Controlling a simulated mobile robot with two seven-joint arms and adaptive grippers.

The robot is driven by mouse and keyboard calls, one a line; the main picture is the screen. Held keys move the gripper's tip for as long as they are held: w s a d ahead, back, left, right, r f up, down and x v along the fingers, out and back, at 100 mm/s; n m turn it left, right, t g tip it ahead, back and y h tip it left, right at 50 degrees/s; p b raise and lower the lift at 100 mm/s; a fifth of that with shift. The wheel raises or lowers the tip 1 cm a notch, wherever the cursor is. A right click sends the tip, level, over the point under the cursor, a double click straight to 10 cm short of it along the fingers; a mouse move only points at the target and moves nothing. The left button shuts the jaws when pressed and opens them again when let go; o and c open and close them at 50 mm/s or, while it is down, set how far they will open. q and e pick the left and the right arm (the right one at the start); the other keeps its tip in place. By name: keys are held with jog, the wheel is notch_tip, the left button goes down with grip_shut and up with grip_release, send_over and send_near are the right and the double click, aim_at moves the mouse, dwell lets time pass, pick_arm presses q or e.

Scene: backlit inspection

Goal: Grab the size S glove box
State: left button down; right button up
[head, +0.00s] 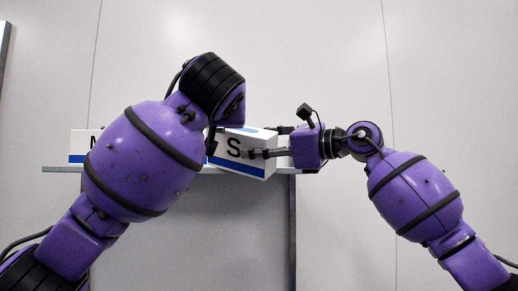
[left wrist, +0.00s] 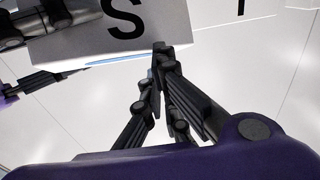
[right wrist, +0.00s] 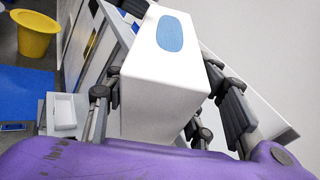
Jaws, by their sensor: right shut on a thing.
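The size S glove box (head: 250,143) is white with a black S and a blue stripe. It sits tilted at the front edge of the shelf in the head view. My right gripper (head: 268,142) is shut on it, with fingers on either side in the right wrist view, where a blue oval marks the white box (right wrist: 150,90). The S face of the box (left wrist: 95,40) also shows in the left wrist view. My left gripper (left wrist: 160,55) looks shut and empty, its fingertips close to the box's lower edge. In the head view, my left forearm hides part of the shelf.
A yellow bin (right wrist: 36,35), a blue mat (right wrist: 22,90) and a white tray (right wrist: 65,110) show in the right wrist view. The shelf right of the S box is short.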

pick_arm(q)
jog(key=shift+r, duration=0.6)
jog(key=s, duration=1.2)
jog(key=shift+f, duration=0.3)
